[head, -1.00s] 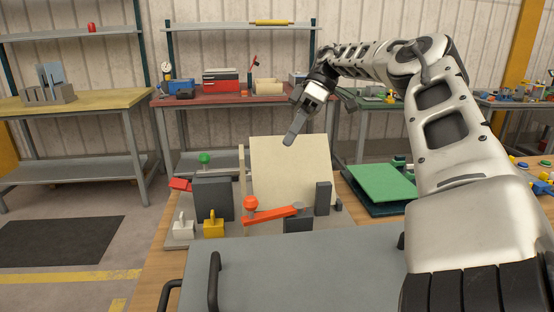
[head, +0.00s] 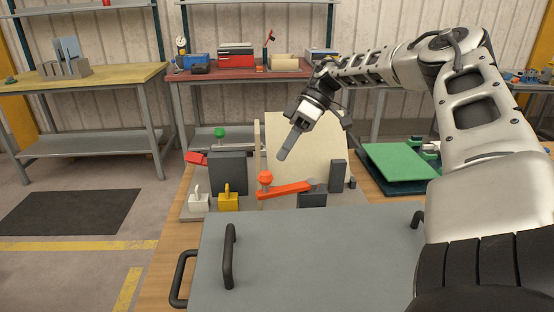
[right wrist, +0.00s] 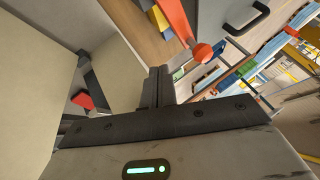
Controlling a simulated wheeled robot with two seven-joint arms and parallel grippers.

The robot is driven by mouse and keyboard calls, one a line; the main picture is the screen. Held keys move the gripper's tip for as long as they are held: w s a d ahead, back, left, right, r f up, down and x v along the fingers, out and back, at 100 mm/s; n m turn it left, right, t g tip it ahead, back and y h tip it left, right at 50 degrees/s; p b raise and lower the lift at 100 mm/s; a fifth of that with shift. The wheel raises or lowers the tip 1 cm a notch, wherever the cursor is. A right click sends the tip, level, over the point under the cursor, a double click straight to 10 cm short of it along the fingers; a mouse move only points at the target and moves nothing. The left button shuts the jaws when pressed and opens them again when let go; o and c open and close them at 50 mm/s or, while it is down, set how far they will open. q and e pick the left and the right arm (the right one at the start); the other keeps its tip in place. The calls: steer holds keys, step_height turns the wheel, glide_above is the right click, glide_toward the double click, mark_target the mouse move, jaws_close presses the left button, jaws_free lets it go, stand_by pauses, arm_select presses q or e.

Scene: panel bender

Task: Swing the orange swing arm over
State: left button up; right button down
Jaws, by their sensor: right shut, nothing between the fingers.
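The orange swing arm (head: 285,190) lies across the front of the panel bender, with an orange round knob (head: 265,178) standing at its left end. Its right end meets a dark grey block (head: 312,199). My right gripper (head: 283,156) is shut and empty, a little above and to the right of the knob, apart from it. In the right wrist view the shut fingers (right wrist: 159,88) point away from the camera, and the orange arm (right wrist: 176,20) and its knob (right wrist: 202,52) show to their upper right. My left gripper is not in view.
A cream panel (head: 305,145) stands upright behind the arm. A grey block (head: 229,173), a red lever (head: 196,158), a yellow clamp (head: 228,199) and a white one (head: 199,200) sit to the left. A grey plate with black handles (head: 320,255) lies in front; a green board (head: 400,165) lies right.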

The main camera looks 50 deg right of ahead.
arm_select(q)
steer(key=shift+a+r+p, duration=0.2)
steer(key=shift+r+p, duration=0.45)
steer(key=shift+p, duration=0.6)
arm_select(e)
steer(key=a, duration=0.1)
steer(key=s+a, duration=0.1)
steer(key=a, duration=0.2)
steer(key=shift+s+a+f, duration=0.25)
steer(key=shift+a+f, duration=0.1)
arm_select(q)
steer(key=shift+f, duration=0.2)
arm_select(e)
steer(key=shift+s+a, duration=0.1)
